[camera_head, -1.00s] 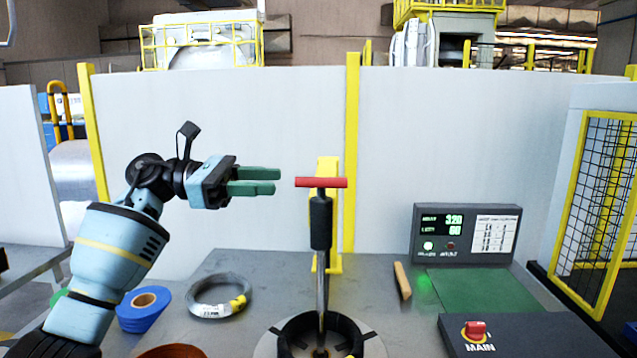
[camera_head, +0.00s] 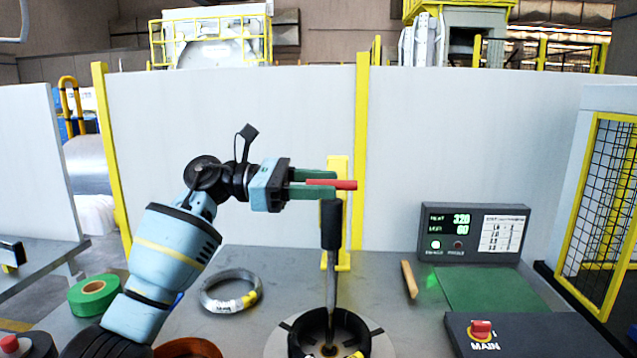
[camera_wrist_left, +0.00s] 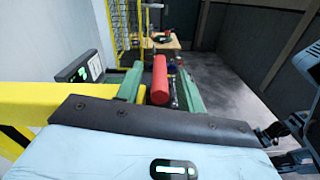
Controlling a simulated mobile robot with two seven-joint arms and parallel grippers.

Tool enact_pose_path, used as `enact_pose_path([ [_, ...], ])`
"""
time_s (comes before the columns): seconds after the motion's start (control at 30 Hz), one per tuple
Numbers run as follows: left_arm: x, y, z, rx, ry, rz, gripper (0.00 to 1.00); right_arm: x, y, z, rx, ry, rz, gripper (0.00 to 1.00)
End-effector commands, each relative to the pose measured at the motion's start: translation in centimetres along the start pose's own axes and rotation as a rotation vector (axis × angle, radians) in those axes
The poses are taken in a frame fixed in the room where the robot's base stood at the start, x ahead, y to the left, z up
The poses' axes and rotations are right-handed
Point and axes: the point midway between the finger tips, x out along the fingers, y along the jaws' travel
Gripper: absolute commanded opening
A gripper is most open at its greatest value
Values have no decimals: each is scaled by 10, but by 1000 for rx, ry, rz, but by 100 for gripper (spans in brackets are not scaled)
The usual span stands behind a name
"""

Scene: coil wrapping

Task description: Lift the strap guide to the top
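The strap guide, by its look the upright rod with a black sleeve (camera_head: 331,225) and a red crossbar handle (camera_head: 345,184), stands in a black ring (camera_head: 350,330) on the table. My left gripper (camera_head: 328,183) is level with the red handle, its green fingers on either side of the handle's left part. In the left wrist view the red handle (camera_wrist_left: 160,80) lies between the two fingers of the left gripper (camera_wrist_left: 160,88), with a gap visible on each side. The fingers look open around it. My right gripper is in neither view.
A wire coil (camera_head: 230,292) and a green tape roll (camera_head: 94,294) lie left of the ring. A wooden stick (camera_head: 409,279), a display box (camera_head: 474,233), a green mat (camera_head: 490,290) and a MAIN switch box (camera_head: 525,335) are on the right. A yellow post (camera_head: 361,150) stands behind.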

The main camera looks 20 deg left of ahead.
Motion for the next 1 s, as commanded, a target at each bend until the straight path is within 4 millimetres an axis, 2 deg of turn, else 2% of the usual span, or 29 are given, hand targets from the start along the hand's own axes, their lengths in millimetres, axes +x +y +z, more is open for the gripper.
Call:
enact_pose_path([
  [0.13, 0, 0, -1, -1, 0, 0, 35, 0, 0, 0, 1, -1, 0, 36],
  [0.4, 0, 0, 0, -1, 0, 0, 0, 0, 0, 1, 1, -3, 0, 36],
  [0.77, -1, 1, 6, 2, 0, 1, 0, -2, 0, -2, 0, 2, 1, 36],
  [0.87, -1, 3, 19, 6, -1, 3, 0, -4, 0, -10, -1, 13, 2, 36],
  [1.0, -2, 9, 53, 12, -4, 4, 0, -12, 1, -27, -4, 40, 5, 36],
])
